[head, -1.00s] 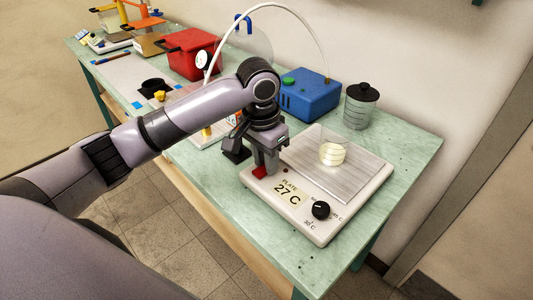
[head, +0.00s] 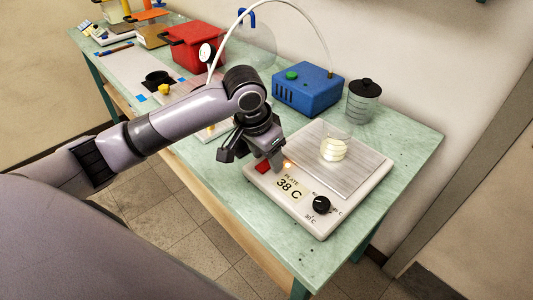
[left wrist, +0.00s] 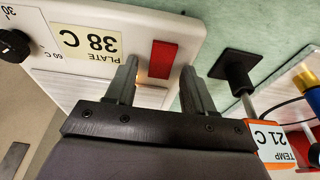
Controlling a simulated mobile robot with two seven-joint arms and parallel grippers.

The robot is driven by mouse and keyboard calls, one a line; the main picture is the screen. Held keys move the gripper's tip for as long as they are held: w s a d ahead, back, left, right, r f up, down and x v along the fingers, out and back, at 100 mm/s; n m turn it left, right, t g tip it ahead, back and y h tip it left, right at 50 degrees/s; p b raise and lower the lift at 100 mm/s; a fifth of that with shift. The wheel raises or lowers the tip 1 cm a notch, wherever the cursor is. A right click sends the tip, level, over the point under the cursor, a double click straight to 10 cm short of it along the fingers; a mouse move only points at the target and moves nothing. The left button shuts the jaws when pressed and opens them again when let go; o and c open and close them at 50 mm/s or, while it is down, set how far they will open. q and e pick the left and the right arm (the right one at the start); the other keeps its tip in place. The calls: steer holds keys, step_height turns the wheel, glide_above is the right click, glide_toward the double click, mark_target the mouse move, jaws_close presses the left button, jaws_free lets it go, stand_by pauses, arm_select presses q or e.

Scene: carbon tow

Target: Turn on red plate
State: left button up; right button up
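The white hot plate (head: 330,222) sits at the near right end of the bench. Its display (head: 289,187) reads 38 C. Its red switch (head: 262,168) is at the left front corner, and a small orange light glows beside it. In the left wrist view the red switch (left wrist: 163,59) shows uncovered just beyond the fingers, near the 38 C display (left wrist: 87,40). My left gripper (head: 272,157) is over that corner; in its wrist view the fingers (left wrist: 160,75) are apart with nothing held. Whether a fingertip touches the plate I cannot tell. My right gripper is not in view.
A glass beaker (head: 334,149) with pale yellow contents stands on the metal top. A black knob (head: 321,205) is at the plate's front. A blue box (head: 306,93) and a lidded grey jar (head: 363,101) stand behind. A red container (head: 190,45) is further left.

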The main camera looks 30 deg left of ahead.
mark_target(260, 169)
arm_select(q)
steer(key=shift+v, duration=3.55)
steer(key=shift+s, duration=0.1)
